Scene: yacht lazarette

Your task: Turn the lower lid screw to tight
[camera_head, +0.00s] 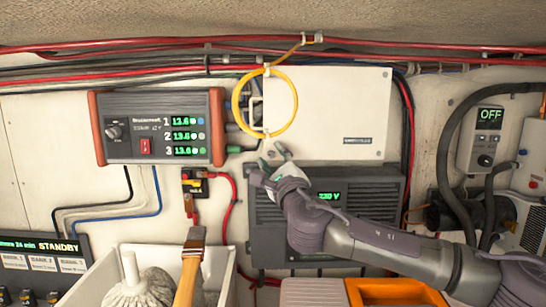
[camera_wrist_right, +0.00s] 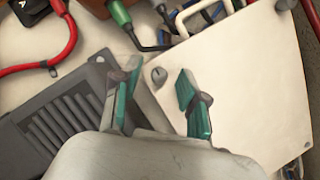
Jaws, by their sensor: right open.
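The white lid (camera_head: 345,112) is a flat cover on the wall, and it fills the right half of the right wrist view (camera_wrist_right: 245,85). The lower lid screw (camera_wrist_right: 158,76) is a round grey slotted head near the lid's corner. In the head view my gripper and the yellow loop crowd that corner, and I cannot make out the screw there. My right gripper (camera_head: 271,156) is at the lid's lower left corner. In the wrist view its teal-padded fingers (camera_wrist_right: 157,96) are apart and empty, with the screw showing between and just beyond the tips. My left gripper is not in view.
A yellow cable loop (camera_head: 289,122) hangs over the lid's left part, close above my right gripper. A dark grey 230 V unit (camera_head: 265,215) sits below the lid. A white bin (camera_head: 228,277) holds a brush.

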